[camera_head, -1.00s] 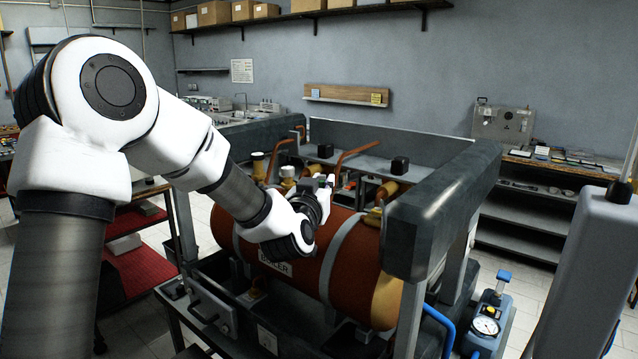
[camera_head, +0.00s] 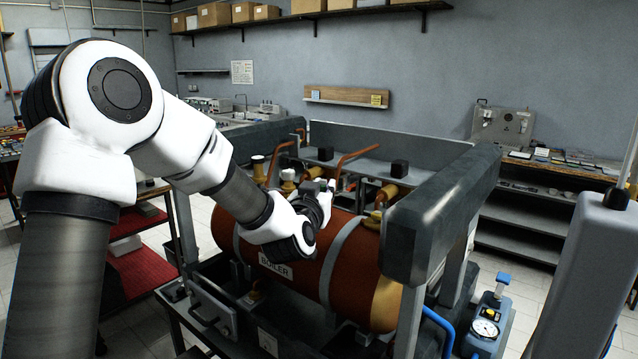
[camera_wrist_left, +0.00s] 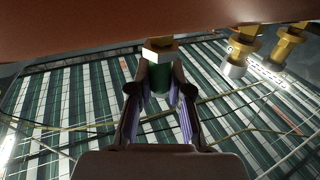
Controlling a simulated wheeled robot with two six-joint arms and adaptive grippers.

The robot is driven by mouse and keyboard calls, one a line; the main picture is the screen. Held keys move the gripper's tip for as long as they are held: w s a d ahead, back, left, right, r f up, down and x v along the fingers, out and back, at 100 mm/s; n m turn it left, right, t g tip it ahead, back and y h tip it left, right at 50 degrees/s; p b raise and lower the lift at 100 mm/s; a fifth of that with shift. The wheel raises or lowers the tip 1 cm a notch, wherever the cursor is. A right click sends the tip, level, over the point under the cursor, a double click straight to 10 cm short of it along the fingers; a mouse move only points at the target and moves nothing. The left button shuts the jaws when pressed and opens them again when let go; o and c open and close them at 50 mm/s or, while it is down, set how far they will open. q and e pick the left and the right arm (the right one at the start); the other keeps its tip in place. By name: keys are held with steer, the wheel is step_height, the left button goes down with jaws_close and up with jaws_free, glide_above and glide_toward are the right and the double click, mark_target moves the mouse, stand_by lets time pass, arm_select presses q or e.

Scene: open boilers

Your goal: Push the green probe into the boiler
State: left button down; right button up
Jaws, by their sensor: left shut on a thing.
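The boiler (camera_head: 367,272) is an orange-red horizontal cylinder with grey straps and a BOILER label, held in a dark metal frame. My left gripper (camera_head: 322,190) is at the boiler's upper side, in front of its top fittings. In the left wrist view my left gripper (camera_wrist_left: 159,88) is shut on the green probe (camera_wrist_left: 159,76). The probe's far end meets or sits just in front of a brass hex fitting (camera_wrist_left: 160,50) beside the boiler's orange wall (camera_wrist_left: 80,25). I cannot tell how deep the probe sits. My right gripper is not in view.
Copper pipes (camera_head: 362,153) and brass fittings (camera_head: 388,192) stand around the boiler's top. A thick dark frame beam (camera_head: 440,215) lies to the right. A blue gauge unit (camera_head: 487,325) stands at lower right. More brass fittings (camera_wrist_left: 243,45) show in the left wrist view.

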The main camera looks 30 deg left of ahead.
arm_select(q)
steer(key=shift+f, duration=0.4)
steer(key=shift+w+a, duration=0.1)
steer(key=shift+w, duration=0.05)
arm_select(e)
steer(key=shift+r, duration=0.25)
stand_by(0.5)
arm_select(q)
steer(key=c, duration=1)
jaws_free()
steer(key=shift+r, duration=0.1)
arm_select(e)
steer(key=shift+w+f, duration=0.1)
arm_select(q)
steer(key=shift+s+f, duration=0.2)
steer(key=shift+f, duration=0.1)
steer(key=shift+s+d+f, duration=0.2)
steer(key=shift+s+d, duration=0.05)
steer(key=shift+d, duration=0.1)
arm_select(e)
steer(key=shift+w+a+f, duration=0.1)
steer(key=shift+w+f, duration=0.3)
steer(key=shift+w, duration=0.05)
